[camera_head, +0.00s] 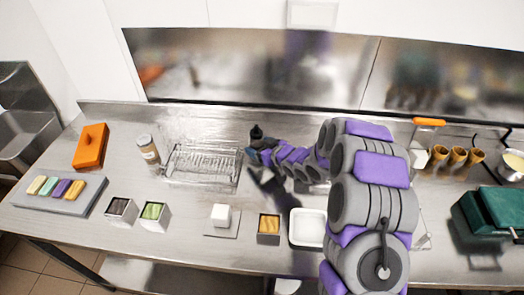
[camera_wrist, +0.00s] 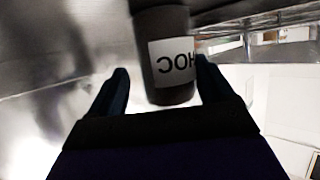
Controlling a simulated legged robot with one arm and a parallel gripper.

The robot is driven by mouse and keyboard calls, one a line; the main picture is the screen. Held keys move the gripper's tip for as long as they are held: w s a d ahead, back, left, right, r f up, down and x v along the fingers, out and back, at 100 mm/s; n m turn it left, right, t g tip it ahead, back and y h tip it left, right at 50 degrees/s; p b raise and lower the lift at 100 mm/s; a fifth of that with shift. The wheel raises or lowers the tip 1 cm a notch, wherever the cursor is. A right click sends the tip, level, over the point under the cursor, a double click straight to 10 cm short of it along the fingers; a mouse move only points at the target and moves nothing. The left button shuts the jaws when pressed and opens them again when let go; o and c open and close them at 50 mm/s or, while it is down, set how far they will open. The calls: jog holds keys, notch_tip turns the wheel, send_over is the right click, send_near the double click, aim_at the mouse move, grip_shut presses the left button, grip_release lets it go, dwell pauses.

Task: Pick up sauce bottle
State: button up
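The sauce bottle (camera_wrist: 165,75) is dark with a white label whose letters look upside down in the wrist view. It is between the two fingers of my gripper (camera_wrist: 160,85). A gap shows between the left finger and the bottle, while the right finger overlaps the label's edge. The gripper looks open around the bottle. In the camera_head view, the dark top of the bottle (camera_head: 256,132) shows at the end of my arm, by my gripper (camera_head: 262,153). The lower part of the bottle is hidden there.
A wire rack (camera_head: 203,166) stands just left of my gripper, with a jar (camera_head: 148,149) beyond it. A white cube (camera_head: 221,213), small containers (camera_head: 268,228) and a white tray (camera_head: 306,228) stand in front. A steel backsplash (camera_head: 250,68) rises behind.

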aim_at(256, 125)
jog(key=shift+s+r, duration=0.1)
jog(key=shift+c, duration=1.4)
jog(key=shift+a, duration=0.5)
jog(key=c, duration=0.3)
jog(key=shift+a+f, duration=0.15)
jog(key=shift+f, duration=0.05)
jog(key=shift+c, duration=1.3)
jog(key=shift+d, duration=0.3)
jog(key=shift+d+r, duration=0.15)
jog(key=shift+r, duration=0.05)
jog(key=r+p, duration=0.1)
jog(key=r, duration=0.4)
jog(key=r+p, duration=0.1)
jog(key=r, duration=0.2)
jog(key=shift+a+r+p, duration=0.25)
jog(key=shift+r+p, duration=0.05)
jog(key=shift+p, duration=0.05)
jog(key=shift+r, duration=0.6)
jog(key=shift+d, duration=0.1)
